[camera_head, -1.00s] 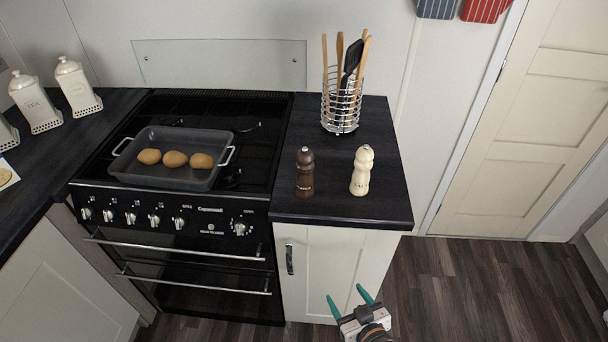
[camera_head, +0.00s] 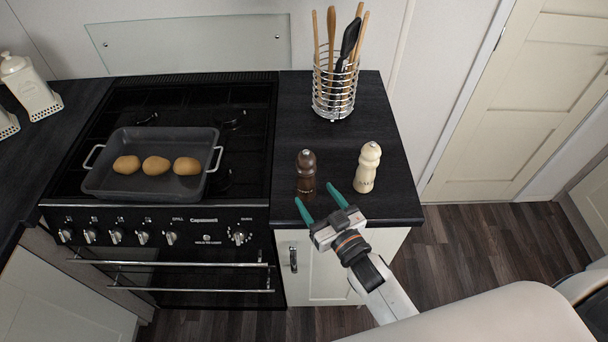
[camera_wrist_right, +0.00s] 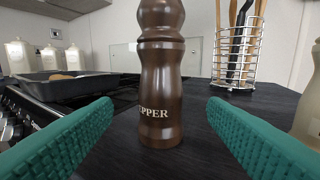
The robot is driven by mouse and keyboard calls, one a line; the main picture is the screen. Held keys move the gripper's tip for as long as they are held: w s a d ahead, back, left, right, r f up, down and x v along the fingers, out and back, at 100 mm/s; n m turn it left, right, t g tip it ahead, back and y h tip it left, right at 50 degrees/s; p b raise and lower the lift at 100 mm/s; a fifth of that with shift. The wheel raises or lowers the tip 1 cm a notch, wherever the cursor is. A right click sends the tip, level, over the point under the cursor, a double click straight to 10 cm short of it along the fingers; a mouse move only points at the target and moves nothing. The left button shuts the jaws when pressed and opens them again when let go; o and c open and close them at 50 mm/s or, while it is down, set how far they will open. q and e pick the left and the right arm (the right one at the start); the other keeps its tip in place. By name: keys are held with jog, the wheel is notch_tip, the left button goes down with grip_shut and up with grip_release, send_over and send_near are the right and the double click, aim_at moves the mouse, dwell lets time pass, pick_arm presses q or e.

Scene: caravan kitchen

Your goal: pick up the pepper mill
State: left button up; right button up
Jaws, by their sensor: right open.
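The dark brown pepper mill (camera_head: 306,173) stands upright on the black counter right of the stove. In the right wrist view, the pepper mill (camera_wrist_right: 161,80) stands ahead, between the lines of the fingers, with part of the word "PEPPER" showing. My right gripper (camera_head: 318,205) is open, its green fingers pointing at the mill from the counter's front edge. In the wrist view the right gripper (camera_wrist_right: 160,125) shows both fingers apart with nothing between their tips; the mill is beyond them. My left gripper is not in view.
A cream salt mill (camera_head: 368,167) stands just right of the pepper mill. A wire utensil holder (camera_head: 334,92) is behind them. A roasting pan (camera_head: 150,188) with potatoes sits on the stove to the left.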

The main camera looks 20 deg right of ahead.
aim_at(304, 179)
jog(key=shift+x, duration=1.2)
jog(key=shift+w+a, duration=0.1)
jog(key=shift+w, duration=0.2)
jog(key=p+x, duration=0.2)
jog(key=x, duration=0.2)
jog(key=shift+w+f, duration=0.25)
jog(key=shift+w, duration=0.35)
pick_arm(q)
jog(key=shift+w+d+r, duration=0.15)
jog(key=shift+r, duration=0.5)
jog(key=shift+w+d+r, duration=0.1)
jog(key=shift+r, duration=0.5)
pick_arm(e)
jog(key=shift+s, duration=0.1)
jog(key=shift+c, duration=1.2)
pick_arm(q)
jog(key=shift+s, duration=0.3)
pick_arm(e)
jog(key=shift+r, duration=0.1)
jog(key=c, duration=0.9)
